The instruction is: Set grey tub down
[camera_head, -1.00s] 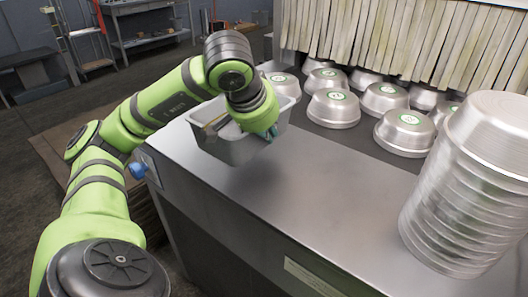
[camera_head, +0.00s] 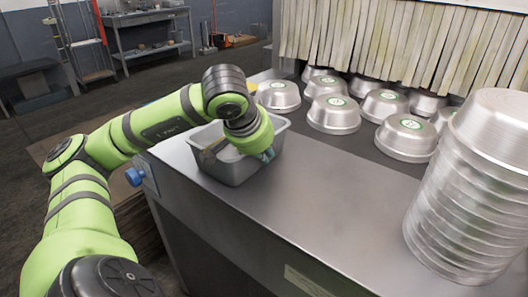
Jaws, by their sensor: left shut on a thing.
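The grey tub (camera_head: 232,172) is an open, rectangular metal-like container near the left end of the metal work surface (camera_head: 300,205). Its base is at or just above the surface; I cannot tell whether it touches. My left gripper (camera_head: 268,155) is shut on the tub at its right side, with its wrist over the tub. The wrist hides part of the tub's rim and inside. The tub looks about level. My right gripper is not in view.
Several upside-down round pans (camera_head: 333,114) with green labels sit behind, before a strip curtain (camera_head: 400,45). A tall stack of pans (camera_head: 465,195) stands at the right. The surface between tub and stack is clear. A blue knob (camera_head: 134,176) is at the left end.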

